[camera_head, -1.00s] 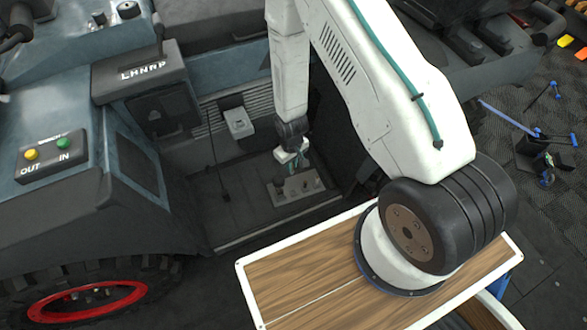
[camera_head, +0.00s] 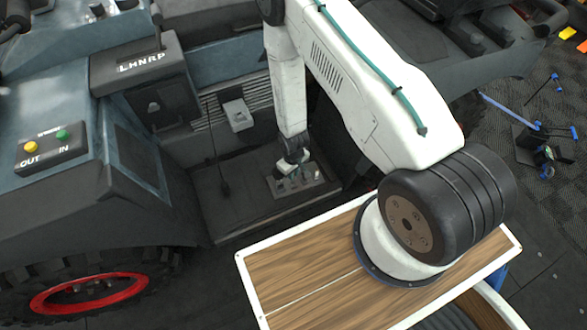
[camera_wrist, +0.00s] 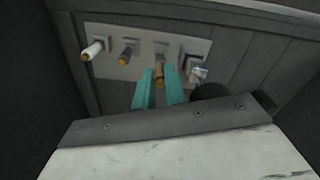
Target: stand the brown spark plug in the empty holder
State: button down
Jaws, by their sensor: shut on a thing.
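My gripper (camera_wrist: 160,88) has two teal fingers, shut on the brown spark plug (camera_wrist: 160,72), which sits between their tips in the wrist view. The plug is in front of the third mount from the left on a pale holder plate (camera_wrist: 112,33). I cannot tell whether its end is inside a holder. In the head view my gripper (camera_head: 290,168) is low over the holder plate (camera_head: 312,187), and the plug cannot be made out there.
A metallic piece (camera_wrist: 199,73) is close on the right. The recess walls surround the plate. A wood-topped table (camera_head: 290,285) is in front.

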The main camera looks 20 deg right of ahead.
jog(key=shift+f, duration=0.15)
dwell(0.5)
jog(key=shift+f, duration=0.1)
dwell(0.5)
jog(key=shift+f, duration=0.4)
jog(key=shift+f, duration=0.15)
jog(key=shift+f, duration=0.35)
